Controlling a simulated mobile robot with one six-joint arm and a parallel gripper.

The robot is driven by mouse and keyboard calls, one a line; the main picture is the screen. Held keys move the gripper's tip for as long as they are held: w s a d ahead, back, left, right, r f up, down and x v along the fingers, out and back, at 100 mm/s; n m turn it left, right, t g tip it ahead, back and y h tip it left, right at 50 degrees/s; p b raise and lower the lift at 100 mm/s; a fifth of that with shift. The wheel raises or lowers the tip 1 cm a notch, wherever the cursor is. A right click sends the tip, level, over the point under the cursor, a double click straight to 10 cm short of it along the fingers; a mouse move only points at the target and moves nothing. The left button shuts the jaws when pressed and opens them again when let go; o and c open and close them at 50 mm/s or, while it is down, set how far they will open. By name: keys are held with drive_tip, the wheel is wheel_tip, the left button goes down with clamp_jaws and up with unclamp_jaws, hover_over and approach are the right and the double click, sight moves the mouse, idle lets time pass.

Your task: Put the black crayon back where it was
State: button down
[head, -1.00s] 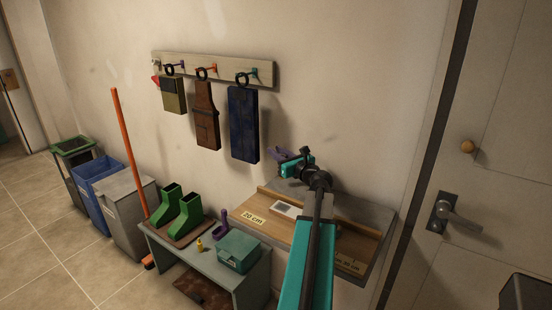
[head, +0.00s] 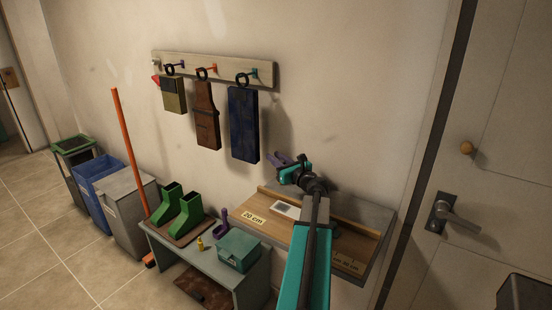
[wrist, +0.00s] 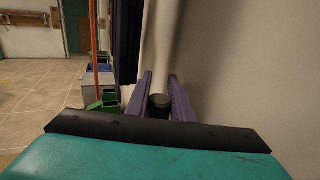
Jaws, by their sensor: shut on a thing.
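My gripper (head: 279,160) is raised near the wall, just above the back left of the wooden shelf (head: 275,230) and below the blue apron. In the wrist view its two purple fingers (wrist: 161,100) are shut on a short, dark, round-ended thing, which looks like the black crayon (wrist: 159,103). Only its near end shows clearly; the rest is hidden or cannot be made out. In the head view the crayon is too small to tell from the gripper.
Aprons hang from a rail (head: 215,68). A door (head: 480,170) is at right.

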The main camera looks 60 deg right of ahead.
drive_tip(key=shift+f, duration=0.3)
drive_tip(key=c, duration=1.5)
unclamp_jaws()
drive_tip(key=shift+c, duration=0.2)
drive_tip(key=shift+r, duration=0.25)
drive_tip(key=b+v, duration=0.3)
drive_tip(key=v, duration=0.7)
drive_tip(key=shift+s+a+f, duration=0.15)
drive_tip(key=shift+v, duration=0.8)
